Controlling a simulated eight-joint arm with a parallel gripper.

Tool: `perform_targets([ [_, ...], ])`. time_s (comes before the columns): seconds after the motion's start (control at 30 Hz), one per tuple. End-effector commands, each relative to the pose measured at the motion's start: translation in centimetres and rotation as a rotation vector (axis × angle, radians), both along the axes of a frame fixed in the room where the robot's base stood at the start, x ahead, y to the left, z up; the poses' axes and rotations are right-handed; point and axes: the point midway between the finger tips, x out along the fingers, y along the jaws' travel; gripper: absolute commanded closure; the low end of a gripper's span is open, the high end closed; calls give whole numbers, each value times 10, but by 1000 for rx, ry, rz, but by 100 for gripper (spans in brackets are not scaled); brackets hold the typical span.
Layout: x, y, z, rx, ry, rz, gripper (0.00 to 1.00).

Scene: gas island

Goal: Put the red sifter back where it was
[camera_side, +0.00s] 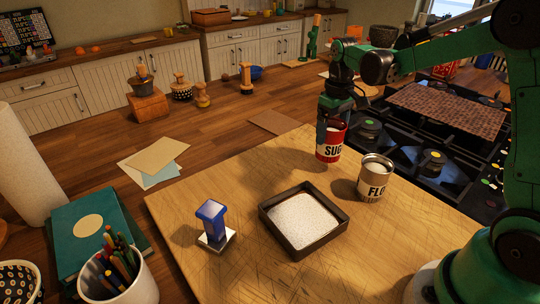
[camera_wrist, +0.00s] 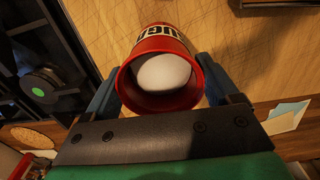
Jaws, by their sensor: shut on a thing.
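The red sifter (camera_side: 331,142) has a white label with dark letters, partly hidden, that begin "SUG". It is upright at the back right of the wooden board (camera_side: 185,205), by the stove. My gripper (camera_side: 335,115) is shut on it from above and behind. In the wrist view the red sifter (camera_wrist: 162,100) sits between the two blue fingers, its open mouth toward the camera and white contents inside. I cannot tell whether its base touches the board.
A pale "FLO" can (camera_side: 375,178) stands close to the right of the sifter. A dark square tray (camera_side: 330,240) of white powder lies in front, with a blue-handled stamp (camera_side: 212,222) to its left. The stove (camera_side: 440,150) borders the board. The board's left part is largely clear.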

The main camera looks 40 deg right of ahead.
Motion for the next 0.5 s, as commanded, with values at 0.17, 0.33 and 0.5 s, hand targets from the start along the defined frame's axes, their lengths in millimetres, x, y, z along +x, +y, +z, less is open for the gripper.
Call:
perform_targets([
  [0.17, 0, 0, -24, 0, 0, 0, 65],
  [0.33, 0, 0, -35, 0, 0, 0, 65],
  [0.5, 0, 0, -34, 0, 0, 0, 65],
])
